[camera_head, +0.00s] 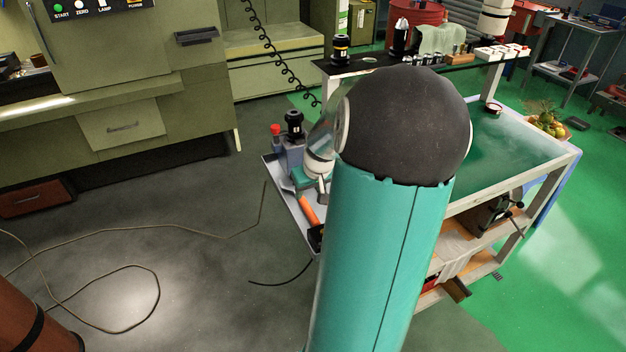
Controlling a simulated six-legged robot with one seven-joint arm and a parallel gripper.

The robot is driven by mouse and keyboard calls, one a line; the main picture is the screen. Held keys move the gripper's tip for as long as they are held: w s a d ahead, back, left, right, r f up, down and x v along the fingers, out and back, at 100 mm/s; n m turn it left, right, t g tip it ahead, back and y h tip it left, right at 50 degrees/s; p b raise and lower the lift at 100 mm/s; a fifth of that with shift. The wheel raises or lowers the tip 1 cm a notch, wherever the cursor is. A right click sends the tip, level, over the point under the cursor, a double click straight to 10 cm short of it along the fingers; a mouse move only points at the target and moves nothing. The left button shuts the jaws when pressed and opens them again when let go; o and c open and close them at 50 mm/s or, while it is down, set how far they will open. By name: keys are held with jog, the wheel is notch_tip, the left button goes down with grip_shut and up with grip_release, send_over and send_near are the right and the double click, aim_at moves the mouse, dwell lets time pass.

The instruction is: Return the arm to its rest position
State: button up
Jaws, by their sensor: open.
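My own arm fills the middle of the view. A teal arm link (375,260) rises from the bottom edge to a large dark round joint (405,125). A pale, shiny part (325,135) shows at the left of this joint, with a white ringed part (318,163) below it. I cannot make out my gripper or its fingers for certain. The arm hides the middle of the tooling cart (535,172) behind it, so I cannot tell whether the arm touches anything there.
The cart has a green top and a raised dark shelf (362,74). A grey side tray (297,222) holds tools, including an orange-handled one (308,209). A green machine (120,60) stands left. A cable (150,232) crosses the open grey floor. Fruit (548,124) sits at the cart's right.

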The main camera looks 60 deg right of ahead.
jog(key=shift+v, duration=2.7)
